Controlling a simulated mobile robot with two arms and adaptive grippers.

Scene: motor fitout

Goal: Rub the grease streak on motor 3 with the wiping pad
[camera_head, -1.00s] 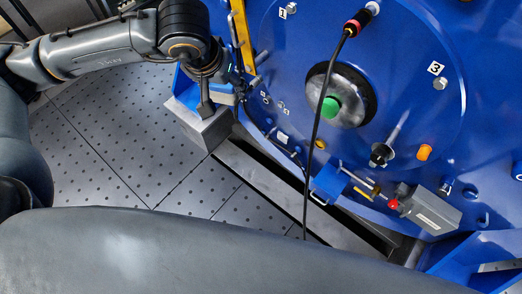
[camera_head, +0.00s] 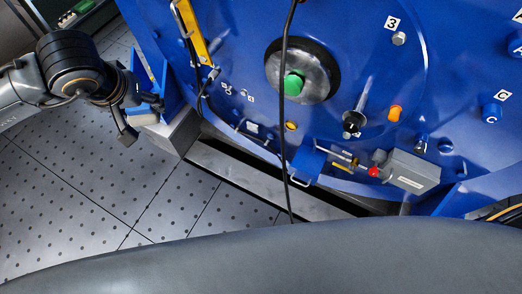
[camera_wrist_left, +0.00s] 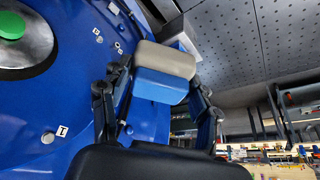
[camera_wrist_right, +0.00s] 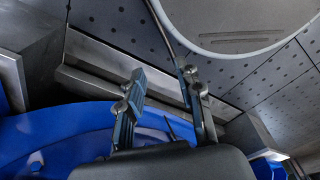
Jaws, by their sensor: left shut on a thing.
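The wiping pad (camera_wrist_left: 166,60), a block with a beige layer and a blue layer, sits between the two fingers of my left gripper (camera_wrist_left: 160,88), which is shut on it. In the head view my left gripper (camera_head: 137,112) is beside the lower left edge of the big blue motor face (camera_head: 220,40); the pad is hard to make out there. A label with a 3 (camera_head: 392,22) is on the face at upper right. I cannot make out a grease streak. My right gripper (camera_wrist_right: 160,85) has its fingers apart, with nothing between them; it is outside the head view.
A green-centred hub (camera_head: 294,84) and a hanging black cable (camera_head: 283,120) are in front of the face. A black knob (camera_head: 352,122), an orange plug (camera_head: 395,113) and a grey box (camera_head: 412,171) stick out. The perforated floor (camera_head: 80,200) is clear at left.

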